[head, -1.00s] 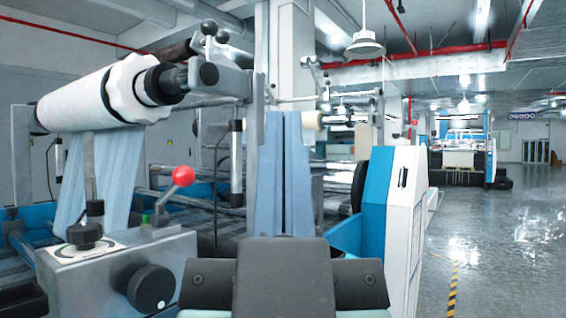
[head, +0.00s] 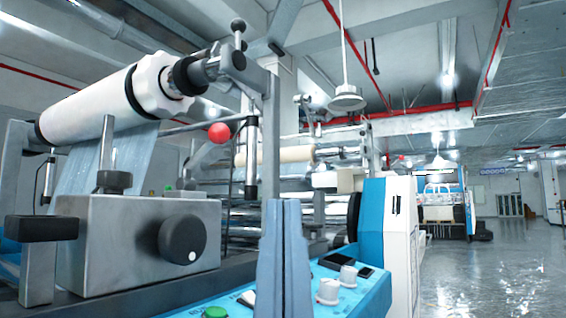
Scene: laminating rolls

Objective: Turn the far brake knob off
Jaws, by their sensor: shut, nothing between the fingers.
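A grey metal box (head: 130,245) stands at the left in the head view. A round black knob (head: 182,242) with a white dot low on its rim sits on its front face. A dark knob (head: 115,181) on a grey post stands at the box's top; its dial face is hidden from this low angle. I cannot tell which is the far brake knob or how it is set. My gripper (head: 283,203) is at the lower middle, its two blue-grey fingers upright and together, holding nothing. It is right of the box, apart from both knobs in the picture.
A white film roll (head: 90,105) hangs above the box. A red ball lever (head: 219,132) stands behind it. A blue panel (head: 330,305) with white knobs (head: 328,290) and a green button (head: 215,312) lies around my fingers. Open floor (head: 490,270) is at right.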

